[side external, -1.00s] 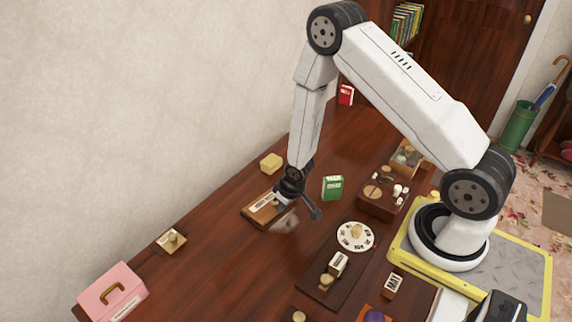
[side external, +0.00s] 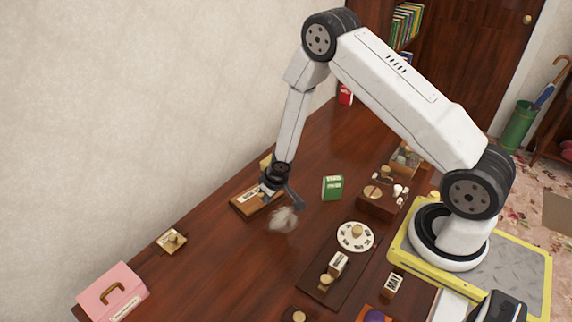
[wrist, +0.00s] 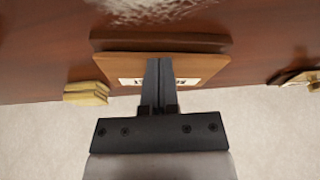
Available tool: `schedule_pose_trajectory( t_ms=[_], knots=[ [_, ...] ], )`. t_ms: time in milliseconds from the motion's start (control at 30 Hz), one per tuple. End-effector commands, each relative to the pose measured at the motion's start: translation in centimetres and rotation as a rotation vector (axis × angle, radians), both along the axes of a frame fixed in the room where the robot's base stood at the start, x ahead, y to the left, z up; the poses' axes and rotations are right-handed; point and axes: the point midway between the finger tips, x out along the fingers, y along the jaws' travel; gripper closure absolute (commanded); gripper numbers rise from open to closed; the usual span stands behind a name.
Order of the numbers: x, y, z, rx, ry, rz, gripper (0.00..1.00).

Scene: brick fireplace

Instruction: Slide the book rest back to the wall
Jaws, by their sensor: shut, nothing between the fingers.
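The book rest (side external: 250,203) is a wooden piece with a white label, on the table close to the pale wall (side external: 130,110). In the wrist view its tan board (wrist: 205,67) and darker front ledge (wrist: 110,40) lie across the middle, with the wall below them and only a narrow gap between. My gripper (side external: 298,204) is shut and empty, down at the book rest. In the wrist view its closed fingers (wrist: 158,68) overlap the board and hide part of the label. I cannot tell whether they touch it.
A yellow block (wrist: 87,93) stands by the wall beside the rest. A small plaque with a knob (side external: 172,240) and a pink box (side external: 112,291) lie further along the wall. A green box (side external: 332,188) and a white dial (side external: 356,237) stand right.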

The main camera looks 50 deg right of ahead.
Motion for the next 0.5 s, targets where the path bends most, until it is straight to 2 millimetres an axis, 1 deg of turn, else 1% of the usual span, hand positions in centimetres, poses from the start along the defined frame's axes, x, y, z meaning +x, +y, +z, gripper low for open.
schedule_pose_trajectory(
  t_ms=[500],
  knots=[
    [-0.4,0.04,-0.01,0.003,0.0,0.0,1.0]
  ],
)
